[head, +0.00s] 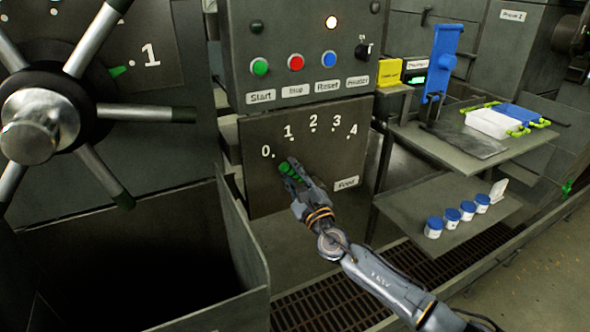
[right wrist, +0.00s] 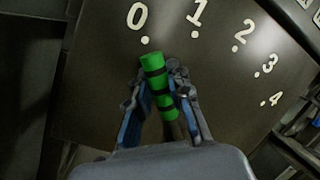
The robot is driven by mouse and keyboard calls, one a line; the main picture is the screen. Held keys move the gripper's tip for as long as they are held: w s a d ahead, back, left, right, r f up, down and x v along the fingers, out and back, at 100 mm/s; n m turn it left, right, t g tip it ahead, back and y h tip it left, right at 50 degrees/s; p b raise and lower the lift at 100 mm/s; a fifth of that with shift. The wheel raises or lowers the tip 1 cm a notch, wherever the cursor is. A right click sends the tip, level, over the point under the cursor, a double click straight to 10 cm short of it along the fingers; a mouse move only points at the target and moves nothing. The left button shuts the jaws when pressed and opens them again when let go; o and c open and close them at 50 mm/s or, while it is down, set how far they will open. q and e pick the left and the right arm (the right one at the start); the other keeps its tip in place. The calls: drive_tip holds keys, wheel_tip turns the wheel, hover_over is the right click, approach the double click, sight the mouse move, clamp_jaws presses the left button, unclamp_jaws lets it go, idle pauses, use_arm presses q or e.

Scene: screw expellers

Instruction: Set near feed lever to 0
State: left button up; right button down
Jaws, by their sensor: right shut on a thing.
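The near feed lever has a green grip with black bands (head: 289,168). It stands out from the dark dial panel (head: 250,190) marked 0 to 4, with a "Feed" label (head: 346,183) below right. My right gripper (head: 293,178) is shut on the grip, fingers on both sides of it. In the right wrist view the green grip (right wrist: 154,70) shows between the blue-lined fingers (right wrist: 158,105). Its tip appears just below the 0 mark (right wrist: 137,16), nearer to its dot than to the dot of the 1. The lever's pivot is hidden. My left gripper is not in view.
Above the dial is a button panel with green, red and blue buttons (head: 329,58). A large spoked handwheel (head: 45,115) is at left, above a dark open bin (head: 247,240). Shelves (head: 440,143) at right hold a white tray and several blue-lidded jars (head: 451,217).

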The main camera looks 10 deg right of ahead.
drive_tip(key=shift+a+f, duration=0.1)
drive_tip(key=shift+f, duration=0.2)
drive_tip(key=c, duration=1.4)
unclamp_jaws()
drive_tip(key=shift+o, duration=1)
drive_tip(key=shift+r, duration=0.15)
drive_tip(key=v, duration=1.2)
